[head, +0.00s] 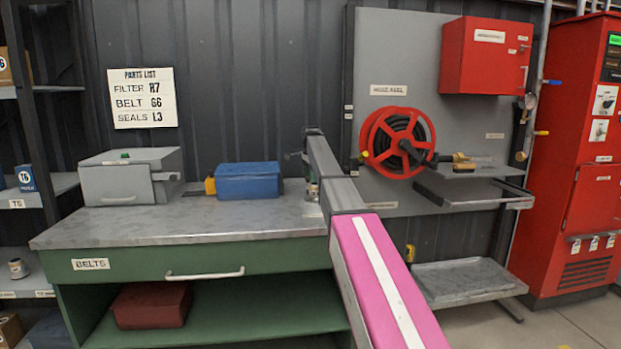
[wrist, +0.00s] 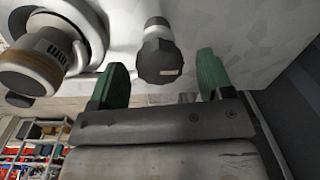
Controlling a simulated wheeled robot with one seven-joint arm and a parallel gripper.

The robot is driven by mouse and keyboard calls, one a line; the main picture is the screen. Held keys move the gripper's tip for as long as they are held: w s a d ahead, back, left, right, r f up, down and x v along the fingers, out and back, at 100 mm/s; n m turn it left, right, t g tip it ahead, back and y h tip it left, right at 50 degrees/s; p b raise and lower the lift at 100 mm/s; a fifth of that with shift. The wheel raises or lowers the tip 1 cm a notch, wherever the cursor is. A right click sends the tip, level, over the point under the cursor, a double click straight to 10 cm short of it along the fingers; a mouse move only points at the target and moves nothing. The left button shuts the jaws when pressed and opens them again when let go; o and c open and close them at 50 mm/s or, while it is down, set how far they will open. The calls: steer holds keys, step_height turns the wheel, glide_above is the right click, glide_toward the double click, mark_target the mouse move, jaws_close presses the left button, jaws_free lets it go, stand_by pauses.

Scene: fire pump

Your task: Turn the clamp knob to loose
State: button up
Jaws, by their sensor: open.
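A dark faceted knob (wrist: 158,62) with a small pale label shows in the wrist view, on a light shaft; it looks like the clamp knob. My gripper (wrist: 162,68) is open, with one green finger on each side of the knob in the picture. Gaps show between the knob and both fingers. I cannot tell how deep the knob sits between them. Its loose or tight setting cannot be read. In the head view my arm hides the knob and most of the gripper at the bench's right end.
A round tan-and-grey fitting (wrist: 45,60) on a light disc is left of the fingers in the wrist view. In the head view, the workbench (head: 110,232) carries a grey box (head: 120,182) and a blue box (head: 248,182). A red hose reel (head: 385,150) hangs behind.

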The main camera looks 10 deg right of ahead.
steer(key=shift+f, duration=0.4)
steer(key=shift+c, duration=0.3)
steer(key=c, duration=0.9)
steer(key=shift+o, duration=0.2)
